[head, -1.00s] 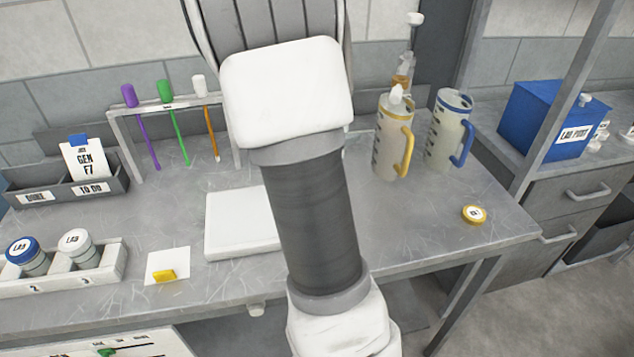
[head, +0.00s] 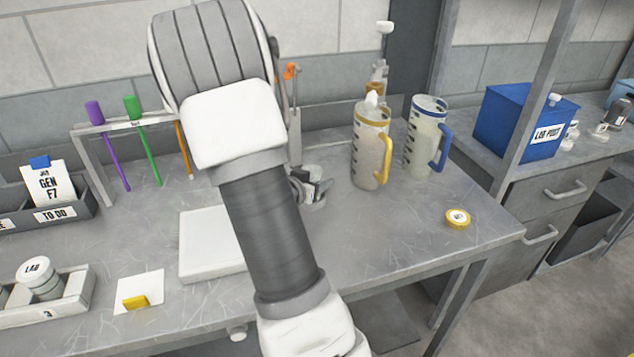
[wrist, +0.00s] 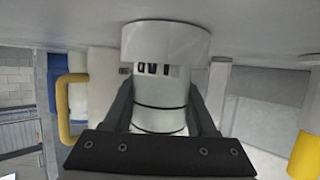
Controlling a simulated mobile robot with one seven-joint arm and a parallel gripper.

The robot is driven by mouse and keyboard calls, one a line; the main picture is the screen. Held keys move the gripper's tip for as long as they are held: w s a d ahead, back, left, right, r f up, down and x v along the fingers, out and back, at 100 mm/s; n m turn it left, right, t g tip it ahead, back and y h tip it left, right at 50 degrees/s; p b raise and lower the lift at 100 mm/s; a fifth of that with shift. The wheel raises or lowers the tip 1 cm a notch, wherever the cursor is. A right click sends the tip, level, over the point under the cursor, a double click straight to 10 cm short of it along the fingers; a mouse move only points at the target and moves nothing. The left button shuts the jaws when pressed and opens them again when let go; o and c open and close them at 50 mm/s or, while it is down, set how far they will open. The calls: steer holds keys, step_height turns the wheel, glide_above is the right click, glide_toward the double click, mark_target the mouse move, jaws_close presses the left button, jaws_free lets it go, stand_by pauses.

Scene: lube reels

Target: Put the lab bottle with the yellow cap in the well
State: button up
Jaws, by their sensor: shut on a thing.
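My gripper (head: 316,190) is low over the bench, right of the white slab, partly hidden by my arm. In the wrist view it is shut on a pale lab bottle (wrist: 160,95) with dark lettering and thin dark rings. A wide white round part shows at the bottle's end towards the bench.
Jugs with a yellow handle (head: 370,150) and a blue handle (head: 424,140) stand behind. A white slab (head: 205,245) and a card with a yellow block (head: 136,302) lie left of my arm.

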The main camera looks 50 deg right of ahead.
steer(key=shift+f, duration=0.1)
steer(key=o, duration=1.3)
steer(key=shift+o, duration=0.2)
